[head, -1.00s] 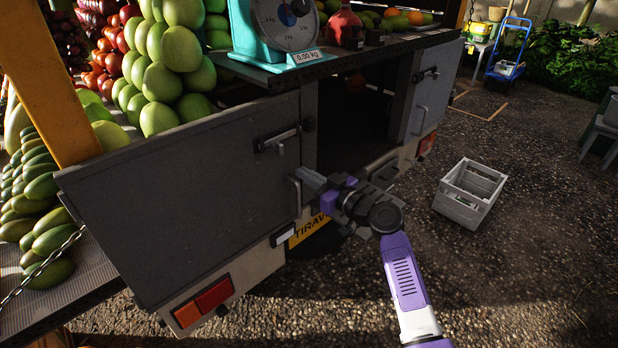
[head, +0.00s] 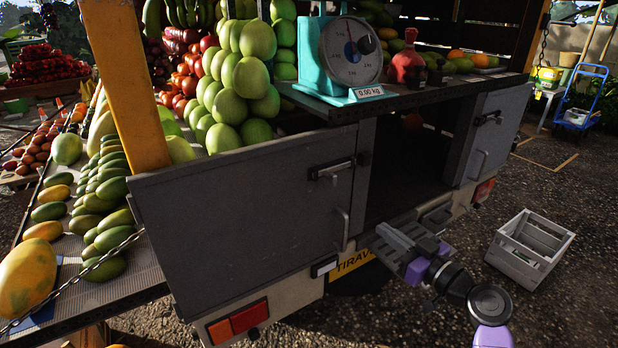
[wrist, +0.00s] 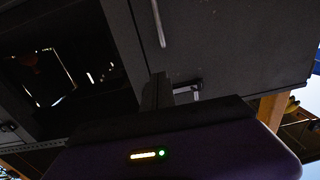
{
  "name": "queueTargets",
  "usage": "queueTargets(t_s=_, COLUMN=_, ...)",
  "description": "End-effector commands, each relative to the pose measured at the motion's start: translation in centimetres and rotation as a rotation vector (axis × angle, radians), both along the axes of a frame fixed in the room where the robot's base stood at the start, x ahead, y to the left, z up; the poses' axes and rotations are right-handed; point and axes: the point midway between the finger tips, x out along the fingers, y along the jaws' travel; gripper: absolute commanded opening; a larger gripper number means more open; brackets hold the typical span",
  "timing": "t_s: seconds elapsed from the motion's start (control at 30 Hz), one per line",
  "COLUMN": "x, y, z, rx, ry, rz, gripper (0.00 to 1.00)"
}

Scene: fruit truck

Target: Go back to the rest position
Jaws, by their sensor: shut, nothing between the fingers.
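My gripper (head: 385,238) is in front of the truck's rear, near the right edge of the grey left door (head: 245,210) and below its handle (head: 343,229). The gripper looks shut and empty, and it appears apart from the handle. In the wrist view the gripper fingers (wrist: 157,92) are dark and close together, with the door panel (wrist: 220,45) and its pale handle (wrist: 159,24) beyond them. The open dark compartment (head: 405,165) lies between the left door and the right door (head: 492,130).
A grey crate (head: 530,250) stands on the gravel to the right. A teal scale (head: 352,50) reading 0.00 kg sits on the shelf above. The ground at the right is largely clear.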

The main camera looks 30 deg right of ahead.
Motion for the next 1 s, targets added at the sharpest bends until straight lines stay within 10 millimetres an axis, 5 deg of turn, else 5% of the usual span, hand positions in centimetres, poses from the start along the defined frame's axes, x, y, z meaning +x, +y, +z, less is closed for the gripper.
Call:
queueTargets(t_s=0.27, x=0.0, y=-0.4, z=0.1, rx=0.046, ry=-0.004, rz=-0.016, gripper=0.0)
queueTargets(t_s=0.4, x=-0.1, y=-3.0, z=1.3, rx=0.108, ry=-0.021, rz=-0.13, gripper=0.0)
queueTargets(t_s=0.57, x=-2.7, y=-4.3, z=0.8, rx=0.163, ry=-0.026, rz=-0.302, gripper=0.0)
queueTargets(t_s=0.77, x=-6.5, y=-1.9, z=-0.6, rx=0.193, ry=-0.025, rz=-0.416, gripper=0.0)
queueTargets(t_s=1.0, x=-13.2, y=4.3, z=-1.1, rx=0.184, ry=-0.022, rz=-0.473, gripper=0.0)
